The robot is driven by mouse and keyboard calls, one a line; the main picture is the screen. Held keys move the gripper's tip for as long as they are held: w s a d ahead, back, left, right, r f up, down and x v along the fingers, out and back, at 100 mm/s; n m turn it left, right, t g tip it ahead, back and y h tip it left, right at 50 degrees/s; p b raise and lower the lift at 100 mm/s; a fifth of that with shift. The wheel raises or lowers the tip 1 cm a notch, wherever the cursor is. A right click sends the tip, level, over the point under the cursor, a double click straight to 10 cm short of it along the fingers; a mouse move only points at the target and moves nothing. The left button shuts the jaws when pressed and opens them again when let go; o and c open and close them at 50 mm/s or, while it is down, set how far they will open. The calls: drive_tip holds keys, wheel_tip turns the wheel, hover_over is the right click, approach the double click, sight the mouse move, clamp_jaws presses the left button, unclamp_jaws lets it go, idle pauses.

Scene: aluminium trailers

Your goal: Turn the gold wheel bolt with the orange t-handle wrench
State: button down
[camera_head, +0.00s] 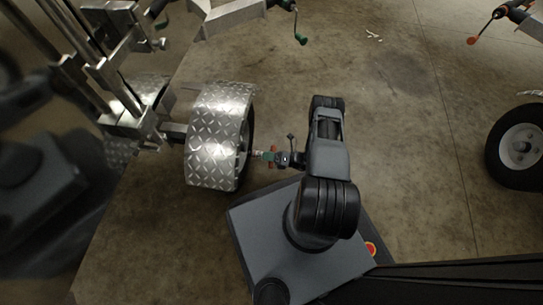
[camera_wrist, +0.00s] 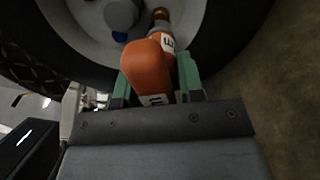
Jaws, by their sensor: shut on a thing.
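My gripper (camera_wrist: 157,88) is shut on the orange t-handle wrench (camera_wrist: 147,68), whose orange body sits between the green fingers in the wrist view. In the head view my gripper (camera_head: 268,156) reaches left to the wheel under the diamond-plate fender (camera_head: 215,135). The gold wheel bolt (camera_wrist: 161,14) shows at the far end of the wrench, against the grey wheel rim (camera_wrist: 85,20). The wrench points at the bolt and its end appears to meet it. I cannot tell whether the socket is fully seated. A blue bolt (camera_wrist: 119,36) sits to the left of the wrench, beside the grey hub.
The black tyre (camera_wrist: 215,45) curves around the rim close to my gripper. The trailer's metal frame (camera_head: 130,120) stands left of the fender. Another wheel (camera_head: 517,147) is at the far right. The concrete floor (camera_head: 400,130) between is mostly clear.

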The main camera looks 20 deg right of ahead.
sight(258, 155)
drive_tip(key=shift+x, duration=2.25)
drive_tip(key=m, duration=1)
drive_tip(key=shift+f, duration=0.1)
drive_tip(key=m, duration=0.5)
drive_tip(key=shift+m, duration=0.4)
drive_tip(key=m, duration=0.4)
drive_tip(key=shift+a+m, duration=0.1)
drive_tip(key=shift+m, duration=0.3)
drive_tip(key=shift+v, duration=3.4)
